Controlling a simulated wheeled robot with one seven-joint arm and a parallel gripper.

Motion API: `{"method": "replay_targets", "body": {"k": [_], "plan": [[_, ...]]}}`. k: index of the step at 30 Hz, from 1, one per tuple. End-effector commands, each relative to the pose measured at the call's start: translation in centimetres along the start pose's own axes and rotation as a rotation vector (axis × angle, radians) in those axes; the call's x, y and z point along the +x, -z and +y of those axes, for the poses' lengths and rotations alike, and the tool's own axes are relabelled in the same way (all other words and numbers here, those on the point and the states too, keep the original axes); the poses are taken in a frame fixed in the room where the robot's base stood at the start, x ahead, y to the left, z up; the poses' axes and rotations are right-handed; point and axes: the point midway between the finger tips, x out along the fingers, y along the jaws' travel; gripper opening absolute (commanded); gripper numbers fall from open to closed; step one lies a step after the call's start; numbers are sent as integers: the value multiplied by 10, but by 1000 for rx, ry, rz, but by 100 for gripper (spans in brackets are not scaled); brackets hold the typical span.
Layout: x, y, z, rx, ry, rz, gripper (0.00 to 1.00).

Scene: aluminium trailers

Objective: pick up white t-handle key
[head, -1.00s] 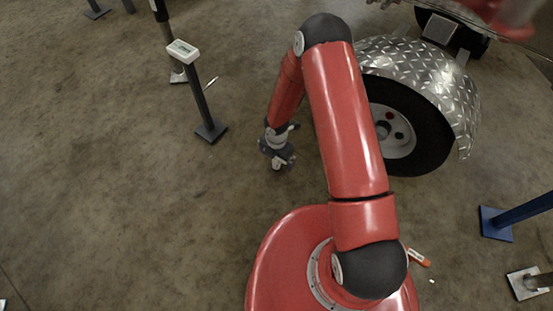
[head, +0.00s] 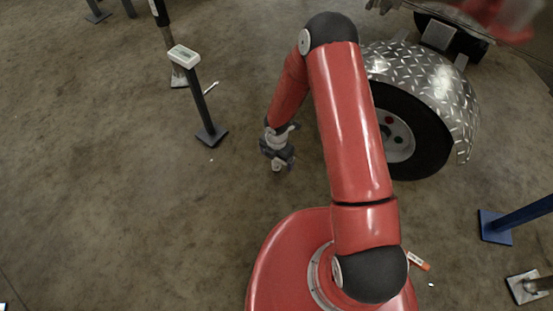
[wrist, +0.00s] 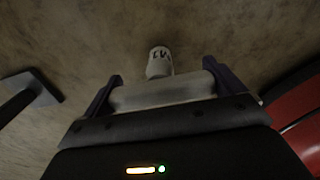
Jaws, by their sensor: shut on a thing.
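The white t-handle key (wrist: 164,93) lies crosswise between the two dark fingers of my gripper (wrist: 163,84) in the wrist view. Its pale bar spans the gap, and a short round stem with dark marks points away from the palm. My gripper is shut on it. In the head view my gripper (head: 278,156) points down near the floor, left of the trailer wheel. A small pale part shows under the fingers there, and most of the key is hidden. I cannot tell whether the key touches the floor.
A dark post (head: 202,105) with a white display box (head: 184,56) stands left of my gripper. A small white item (head: 211,88) lies behind it. The trailer wheel (head: 407,135) and its fender are at right. An orange item (head: 418,261) lies beside my base. The left floor is mostly clear.

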Motion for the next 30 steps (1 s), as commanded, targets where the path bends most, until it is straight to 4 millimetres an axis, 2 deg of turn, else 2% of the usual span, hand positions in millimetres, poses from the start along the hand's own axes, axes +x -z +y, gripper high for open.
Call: {"method": "replay_targets", "body": {"k": [12, 18, 24, 30], "plan": [[-112, -1, 1, 2, -6, -3, 53], [-153, -1, 1, 0, -4, -3, 53], [-174, 0, 0, 0, -2, -2, 53], [-180, 0, 0, 2, -1, -1, 53]]}}
